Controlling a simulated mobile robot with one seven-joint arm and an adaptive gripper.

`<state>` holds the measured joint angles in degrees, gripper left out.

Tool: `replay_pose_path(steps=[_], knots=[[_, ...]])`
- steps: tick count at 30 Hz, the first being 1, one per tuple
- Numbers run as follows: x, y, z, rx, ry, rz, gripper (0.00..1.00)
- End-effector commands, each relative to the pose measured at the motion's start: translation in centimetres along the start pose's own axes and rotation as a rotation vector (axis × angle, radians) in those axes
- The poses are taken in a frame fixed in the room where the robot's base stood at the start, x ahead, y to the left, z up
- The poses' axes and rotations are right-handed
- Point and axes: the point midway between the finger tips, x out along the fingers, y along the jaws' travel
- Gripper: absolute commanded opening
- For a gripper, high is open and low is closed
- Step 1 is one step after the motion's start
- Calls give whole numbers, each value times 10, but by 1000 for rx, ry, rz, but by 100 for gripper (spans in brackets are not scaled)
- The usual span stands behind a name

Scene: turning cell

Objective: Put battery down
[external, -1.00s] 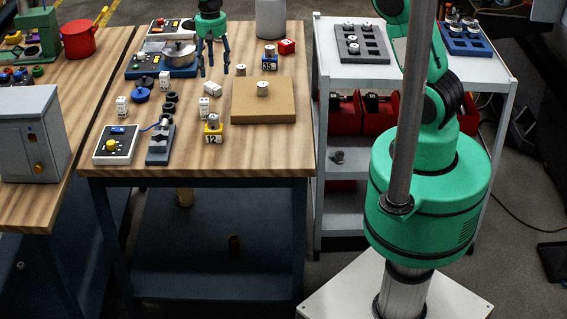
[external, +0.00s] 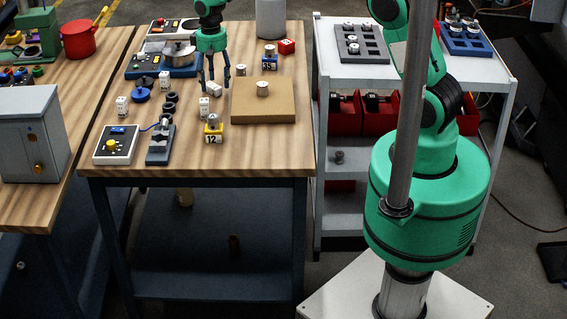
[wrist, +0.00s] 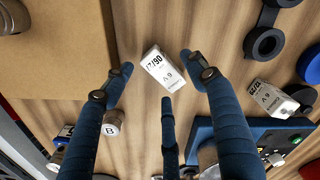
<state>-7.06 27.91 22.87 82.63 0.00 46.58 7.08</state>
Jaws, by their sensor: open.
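In the external view a white box (external: 214,88) lies on the bench beneath my fingers. My gripper (external: 215,84) is open and points down over it; its three dark blue fingers also show in the wrist view (wrist: 158,78), apart from the battery. A second white box (external: 204,107) stands nearer the front.
A tan board (external: 263,112) with a small cylinder (external: 263,88) on it lies to the right. A yellow block (external: 213,135) numbered 12 stands in front. Black rings (external: 170,100), a blue fixture (external: 165,70) and a meter box (external: 115,148) occupy the left. The front right of the bench is clear.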

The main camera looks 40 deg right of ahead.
Motion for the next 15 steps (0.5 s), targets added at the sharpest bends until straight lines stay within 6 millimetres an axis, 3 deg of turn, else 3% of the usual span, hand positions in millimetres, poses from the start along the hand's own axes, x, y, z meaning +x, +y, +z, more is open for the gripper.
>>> replay_pose_path(steps=[5, 15], knots=[[16, 0, 0, 0, -2, 0, 57], [18, 0, 0, 0, 0, 0, 57]])
